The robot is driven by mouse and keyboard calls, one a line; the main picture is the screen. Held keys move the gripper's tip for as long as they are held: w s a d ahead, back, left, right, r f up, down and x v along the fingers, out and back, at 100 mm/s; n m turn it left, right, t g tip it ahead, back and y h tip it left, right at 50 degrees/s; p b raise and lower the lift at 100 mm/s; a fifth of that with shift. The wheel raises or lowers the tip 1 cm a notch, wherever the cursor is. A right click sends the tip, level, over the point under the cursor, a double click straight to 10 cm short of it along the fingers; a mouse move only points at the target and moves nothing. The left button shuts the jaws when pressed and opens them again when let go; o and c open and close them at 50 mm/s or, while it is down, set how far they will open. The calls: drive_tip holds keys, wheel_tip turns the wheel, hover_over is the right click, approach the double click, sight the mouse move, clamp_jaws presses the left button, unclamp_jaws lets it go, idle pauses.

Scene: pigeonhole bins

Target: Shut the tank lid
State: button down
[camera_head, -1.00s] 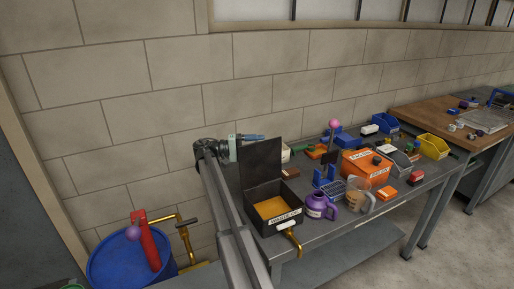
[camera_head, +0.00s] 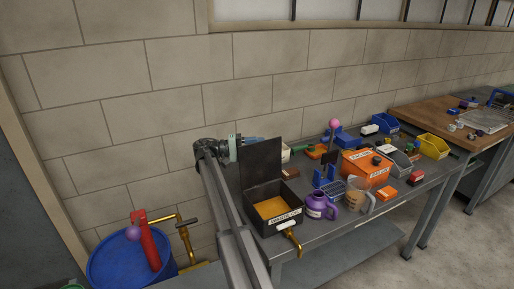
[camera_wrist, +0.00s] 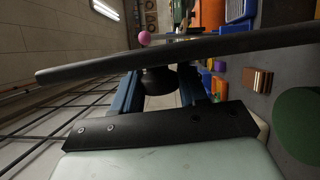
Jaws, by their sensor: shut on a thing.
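The tank is a black open box (camera_head: 260,222) with amber contents and a white label, on the left end of the grey bench in the head view. Its dark flat lid (camera_head: 262,165) stands up at the tank's back edge, open. In the wrist view the lid (camera_wrist: 90,69) crosses the picture nearly edge-on. My gripper (camera_head: 250,141) is at the lid's upper left, its blue fingers partly hidden behind the lid. In the wrist view my gripper (camera_wrist: 160,88) is shut on a dark round knob (camera_wrist: 158,80) against the lid.
A brass tap (camera_head: 292,240) with a pale handle sticks out from the tank's front. A purple jug (camera_head: 319,205) and a clear measuring jug (camera_head: 356,205) stand close on the right. A blue drum (camera_head: 120,265) with a red pump stands left of the bench.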

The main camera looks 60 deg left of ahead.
drive_tip(key=shift+d+r+m, duration=0.15)
drive_tip(key=shift+d+m, duration=0.35)
drive_tip(key=shift+d, duration=0.25)
drive_tip(key=d+f+m+g+y, duration=0.1)
drive_tip(key=d+m+g+y, duration=0.15)
drive_tip(key=d+m, duration=0.55)
drive_tip(key=d+f+m+y, duration=0.4)
drive_tip(key=d+f+m, duration=0.1)
drive_tip(key=d+f, duration=0.4)
drive_tip(key=shift+f+g, duration=0.45)
drive_tip(key=shift+f, duration=0.25)
drive_tip(key=c, duration=0.7)
unclamp_jaws()
drive_tip(key=shift+s, duration=0.1)
drive_tip(key=v, duration=1.3)
drive_tip(key=shift+s+d+r, duration=0.2)
drive_tip(key=shift+s+r, duration=0.05)
